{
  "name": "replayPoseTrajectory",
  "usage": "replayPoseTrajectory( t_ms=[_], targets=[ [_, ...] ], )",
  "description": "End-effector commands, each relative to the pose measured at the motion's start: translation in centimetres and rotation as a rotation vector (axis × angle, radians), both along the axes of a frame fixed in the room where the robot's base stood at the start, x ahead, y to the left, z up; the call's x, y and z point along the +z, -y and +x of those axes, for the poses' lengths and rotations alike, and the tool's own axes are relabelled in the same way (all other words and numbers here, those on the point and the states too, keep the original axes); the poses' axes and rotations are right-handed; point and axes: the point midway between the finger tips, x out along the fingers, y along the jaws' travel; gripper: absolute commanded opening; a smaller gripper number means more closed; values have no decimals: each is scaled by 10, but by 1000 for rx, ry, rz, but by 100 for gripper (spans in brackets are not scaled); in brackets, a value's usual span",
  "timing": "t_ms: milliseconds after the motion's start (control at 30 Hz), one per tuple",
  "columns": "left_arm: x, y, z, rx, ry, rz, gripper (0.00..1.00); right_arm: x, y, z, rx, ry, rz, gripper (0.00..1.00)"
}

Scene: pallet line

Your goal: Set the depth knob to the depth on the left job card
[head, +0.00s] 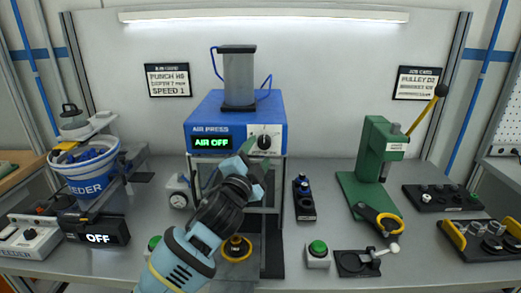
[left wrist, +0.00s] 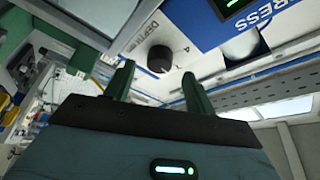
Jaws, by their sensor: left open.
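The depth knob (head: 264,142) is a dark round knob on a white dial plate on the front of the blue air press (head: 207,112). In the left wrist view the black knob (left wrist: 160,58) shows just beyond my fingertips, with "DEPTH" lettering and numbers around it. Its setting cannot be made out. The left job card (head: 168,80) hangs on the back wall; its depth line is too blurred to read surely. My left gripper (head: 255,168) is open and empty, just below and in front of the knob. Its two green fingers (left wrist: 158,78) point toward it, apart from it.
The press display (head: 211,142) reads AIR OFF. A blue feeder bucket (head: 86,172) stands left, a green hand press (head: 378,160) right. A green button box (head: 318,253) and a black block with knobs (head: 304,198) sit on the bench. Another job card (head: 416,83) hangs right.

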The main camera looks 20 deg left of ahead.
Motion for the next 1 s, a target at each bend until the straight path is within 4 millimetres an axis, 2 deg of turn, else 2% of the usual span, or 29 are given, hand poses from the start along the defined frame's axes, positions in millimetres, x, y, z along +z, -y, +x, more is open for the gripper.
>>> replayPoseTrajectory(
  t_ms=[100,333,1000],
  targets=[
    [-5,-1,-19,-1,-2,2,55,-1,0,-1,0,-3,1,36],
    [-9,-3,-42,1,0,2,55,-3,0,-2,-1,-7,1,36],
    [-9,-4,-47,1,1,2,55,-2,-1,-2,0,-6,3,36]
  ],
)
